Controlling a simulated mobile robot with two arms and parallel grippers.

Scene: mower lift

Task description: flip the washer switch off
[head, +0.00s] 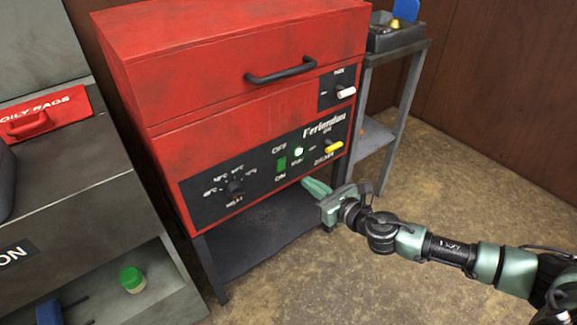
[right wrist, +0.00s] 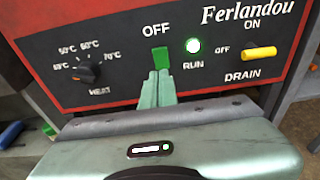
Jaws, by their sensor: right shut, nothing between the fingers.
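The red parts washer (head: 225,60) has a black control panel on its front. Its green switch (head: 282,164) sits between the OFF label above and the ON label below; it also shows in the right wrist view (right wrist: 159,59). The round RUN light (head: 299,152) beside it is lit. My right gripper (head: 310,184) is shut and empty, in front of the panel's lower edge, below and right of the switch in the head view. In the right wrist view its fingertips (right wrist: 157,77) show just under the switch and hide the ON label. Contact cannot be told. My left gripper is not in view.
A yellow drain handle (head: 333,147) is right of the light, a heat knob (head: 234,188) left of the switch. A white-tipped lever (head: 345,92) is higher up. A grey bench (head: 85,180) stands left, a small stand (head: 400,45) right. The floor at right is clear.

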